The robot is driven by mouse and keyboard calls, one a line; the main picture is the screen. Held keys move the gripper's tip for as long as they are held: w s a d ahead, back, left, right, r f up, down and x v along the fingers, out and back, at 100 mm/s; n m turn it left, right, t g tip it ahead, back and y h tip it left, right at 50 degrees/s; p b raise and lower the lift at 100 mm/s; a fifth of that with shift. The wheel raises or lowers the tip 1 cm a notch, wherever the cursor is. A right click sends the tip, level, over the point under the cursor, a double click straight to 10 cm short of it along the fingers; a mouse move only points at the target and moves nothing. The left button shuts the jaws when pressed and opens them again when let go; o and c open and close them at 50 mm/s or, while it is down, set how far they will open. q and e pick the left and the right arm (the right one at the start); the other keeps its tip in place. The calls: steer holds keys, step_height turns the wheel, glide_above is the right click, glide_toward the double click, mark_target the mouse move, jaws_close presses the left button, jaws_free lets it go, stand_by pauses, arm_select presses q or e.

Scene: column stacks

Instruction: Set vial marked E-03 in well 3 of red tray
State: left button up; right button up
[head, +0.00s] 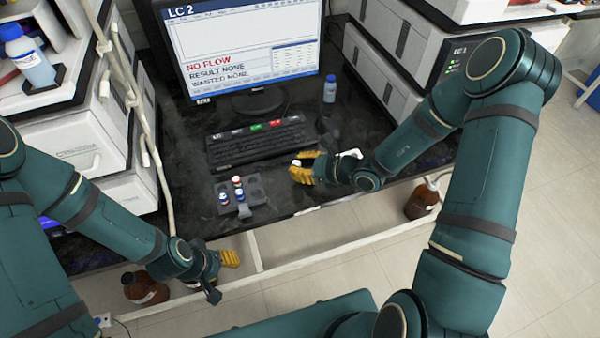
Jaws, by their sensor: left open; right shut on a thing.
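A small dark grey rack (258,190) lies on the black bench in front of the keyboard. A few small vials (238,189) with red or blue caps stand at its left side; some wells to the right look empty. I see no clearly red tray, and no vial marking is readable. My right gripper (299,166), with yellow fingers, is right of the rack, above the bench near its front edge. It is shut on a small pale thing, mostly hidden by the fingers. My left gripper (232,258) is open and empty, below and in front of the bench edge.
A keyboard (262,142) and a monitor (245,50) reading "NO FLOW" stand behind the rack. A small blue-capped bottle (330,88) stands right of the monitor. White instrument stacks flank the bench. Brown bottles (421,200) sit below the bench edge. The bench between rack and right gripper is clear.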

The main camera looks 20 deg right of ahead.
steer(key=shift+f, duration=1.4)
steer(key=shift+b, duration=0.35)
steer(key=shift+f, duration=0.2)
steer(key=o, duration=0.8)
steer(key=shift+r, duration=0.15)
